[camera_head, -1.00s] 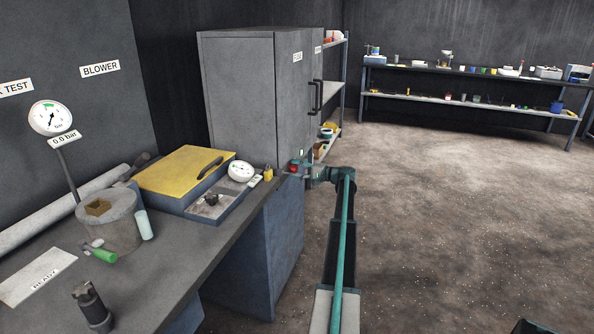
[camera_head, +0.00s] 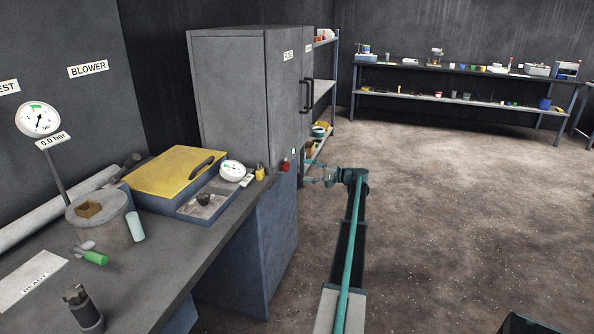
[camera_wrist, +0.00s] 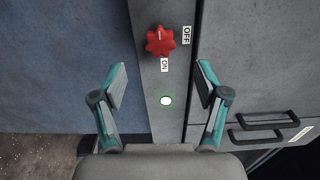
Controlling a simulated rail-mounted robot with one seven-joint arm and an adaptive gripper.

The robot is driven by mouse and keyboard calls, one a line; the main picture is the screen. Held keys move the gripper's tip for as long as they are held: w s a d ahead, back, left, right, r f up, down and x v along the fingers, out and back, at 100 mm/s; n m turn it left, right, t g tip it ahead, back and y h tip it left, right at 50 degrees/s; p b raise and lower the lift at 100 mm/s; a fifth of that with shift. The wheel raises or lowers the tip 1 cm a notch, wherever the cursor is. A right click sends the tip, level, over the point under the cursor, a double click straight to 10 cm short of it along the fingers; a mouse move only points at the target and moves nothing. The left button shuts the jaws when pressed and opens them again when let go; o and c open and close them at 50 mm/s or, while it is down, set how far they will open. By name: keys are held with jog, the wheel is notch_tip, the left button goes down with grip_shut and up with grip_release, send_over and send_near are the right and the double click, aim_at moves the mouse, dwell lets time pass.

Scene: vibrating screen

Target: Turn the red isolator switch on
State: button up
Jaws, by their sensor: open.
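The red isolator switch (camera_wrist: 160,41) is a red star-shaped knob on a grey strip, near the top middle of the wrist view. A small white mark on the knob points toward the picture's top. An OFF label (camera_wrist: 187,36) is to its right and an ON label (camera_wrist: 165,65) is below it. In the head view the red knob (camera_head: 285,165) shows small at the cabinet's near side. My gripper (camera_wrist: 161,85) is open and empty, its fingers on either side of the strip, below the knob in the wrist view. In the head view my gripper (camera_head: 312,176) is right of the knob, apart from it.
A lit green-white lamp (camera_wrist: 166,100) is on the same strip. The tall grey cabinet (camera_head: 235,85) has dark handles. The bench (camera_head: 165,265) carries a yellow-lidded box (camera_head: 165,170), a dial gauge and a padlock.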

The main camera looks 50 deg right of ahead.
jog(key=v, duration=0.3)
jog(key=shift+s+d, duration=0.1)
jog(key=shift+s, duration=0.1)
jog(key=shift+f, duration=0.1)
jog(key=a+f+g+h, duration=0.1)
jog(key=a+f+g, duration=0.5)
jog(key=a+f, duration=1.1)
jog(key=s+a+f+n+g+p, duration=0.15)
jog(key=a+f+g, duration=0.25)
jog(key=a+f, duration=0.8)
jog(key=s+a+f+n+g+p, duration=0.15)
jog(key=a+f+g, duration=0.4)
jog(key=a, duration=1.05)
jog(key=s+a+f+n+g, duration=0.15)
jog(key=s+a+f, duration=0.3)
jog(key=a, duration=0.45)
jog(key=s+a+f+n+g, duration=0.1)
jog(key=s+a+f+n, duration=0.15)
jog(key=s+a, duration=0.55)
jog(key=s+a+n+g+h+p, duration=0.3)
jog(key=s+a+n+g, duration=0.3)
jog(key=s+a, duration=1.4)
jog(key=shift+a+n+h+p, duration=0.15)
jog(key=shift+n+h+p, duration=0.2)
jog(key=shift+n+h, duration=0.45)
